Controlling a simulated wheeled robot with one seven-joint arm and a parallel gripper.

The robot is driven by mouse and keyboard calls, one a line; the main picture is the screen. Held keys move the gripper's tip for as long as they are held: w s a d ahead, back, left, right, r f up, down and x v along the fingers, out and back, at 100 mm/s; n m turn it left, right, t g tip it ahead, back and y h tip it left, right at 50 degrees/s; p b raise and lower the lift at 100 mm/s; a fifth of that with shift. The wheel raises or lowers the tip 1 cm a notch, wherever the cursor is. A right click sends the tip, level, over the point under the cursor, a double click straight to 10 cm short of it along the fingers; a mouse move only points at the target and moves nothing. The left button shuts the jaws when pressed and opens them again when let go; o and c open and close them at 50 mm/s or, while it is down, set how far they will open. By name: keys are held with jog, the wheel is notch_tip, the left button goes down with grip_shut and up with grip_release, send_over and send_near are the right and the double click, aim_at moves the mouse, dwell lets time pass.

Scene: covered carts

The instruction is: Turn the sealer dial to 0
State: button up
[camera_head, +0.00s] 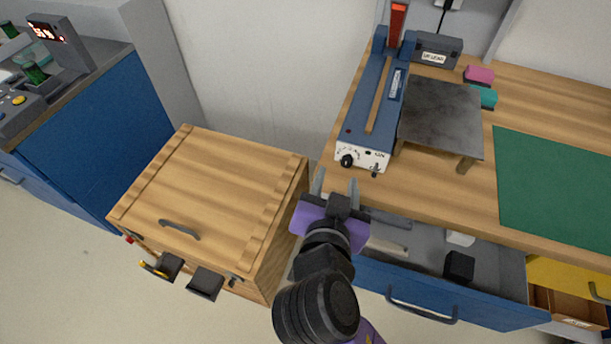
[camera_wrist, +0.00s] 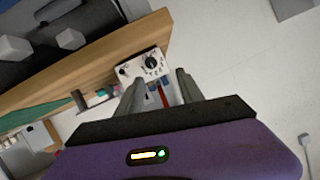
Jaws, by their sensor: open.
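The sealer (camera_head: 379,97) is a long blue device on the wooden bench, with a white front panel at its near end. Its black dial (camera_head: 347,160) sits at the left of that panel, with a small switch (camera_head: 375,171) to the right. In the wrist view the dial (camera_wrist: 152,64) shows between and beyond my fingertips, with markings around it too small to read. My gripper (camera_head: 335,183) is open and empty, in front of and slightly below the panel, apart from the dial. Its fingers also show in the wrist view (camera_wrist: 160,78).
An open grey drawer (camera_head: 425,238) with several items juts out below the bench edge. A wooden-topped cart (camera_head: 215,190) stands to the left. A grey plate (camera_head: 440,112) stands beside the sealer, and a green mat (camera_head: 560,185) lies farther right.

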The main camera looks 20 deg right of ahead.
aim_at(347, 164)
jog(key=shift+m+g, duration=0.3)
jog(key=shift+m, duration=0.3)
jog(key=x, duration=0.5)
jog(key=d+x, duration=0.1)
jog(key=x, duration=0.2)
jog(key=shift+s+f+p, duration=0.3)
jog(key=shift+s+p, duration=0.05)
jog(key=shift+s, duration=0.1)
grip_shut()
